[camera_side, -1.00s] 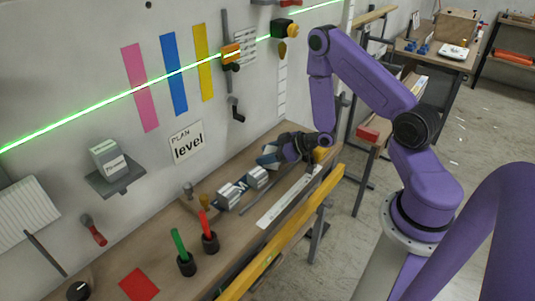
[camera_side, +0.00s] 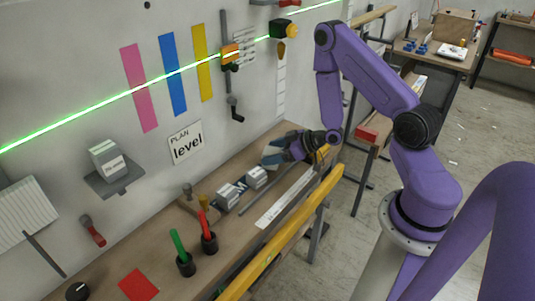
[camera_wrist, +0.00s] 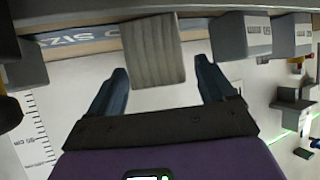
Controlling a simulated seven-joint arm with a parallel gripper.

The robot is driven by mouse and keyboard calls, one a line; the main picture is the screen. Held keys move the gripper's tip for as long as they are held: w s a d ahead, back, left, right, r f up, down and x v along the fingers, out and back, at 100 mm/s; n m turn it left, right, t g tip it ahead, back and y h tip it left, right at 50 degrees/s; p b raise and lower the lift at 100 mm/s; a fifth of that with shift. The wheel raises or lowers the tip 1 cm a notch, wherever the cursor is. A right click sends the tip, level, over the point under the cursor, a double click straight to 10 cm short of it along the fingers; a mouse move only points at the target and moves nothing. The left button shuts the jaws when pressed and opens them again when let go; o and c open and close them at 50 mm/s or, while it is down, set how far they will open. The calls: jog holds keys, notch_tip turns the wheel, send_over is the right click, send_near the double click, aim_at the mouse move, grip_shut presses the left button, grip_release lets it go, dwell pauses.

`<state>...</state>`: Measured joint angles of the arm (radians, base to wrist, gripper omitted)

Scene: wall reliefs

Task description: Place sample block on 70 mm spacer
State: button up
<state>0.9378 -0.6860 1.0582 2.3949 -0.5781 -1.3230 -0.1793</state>
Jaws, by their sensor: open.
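A grey, grained block (camera_wrist: 155,50) stands between the spread fingers of my open gripper (camera_wrist: 161,68) in the wrist view, with a gap on each side. I take it for the sample block; whether it rests on a spacer is hidden. In the side view my gripper (camera_side: 287,150) is low over the back end of the bench, with a pale grey block (camera_side: 271,156) at its fingertips. Two grey labelled blocks (camera_side: 229,197) (camera_side: 257,178), likely spacers, stand in a row nearer the camera. They also show in the wrist view (camera_wrist: 240,37) (camera_wrist: 292,36); their numbers are unclear.
Red (camera_side: 208,242) and green (camera_side: 184,262) pens stand in dark holders on the near bench. A wall shelf (camera_side: 116,184) bears a labelled grey box (camera_side: 107,160). A yellow rail (camera_side: 280,235) runs along the bench front. A green laser line crosses the wall.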

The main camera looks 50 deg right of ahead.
aim_at(273, 151)
jog(key=shift+v, duration=2.4)
jog(key=shift+w+r, duration=0.1)
jog(key=shift+w, duration=0.05)
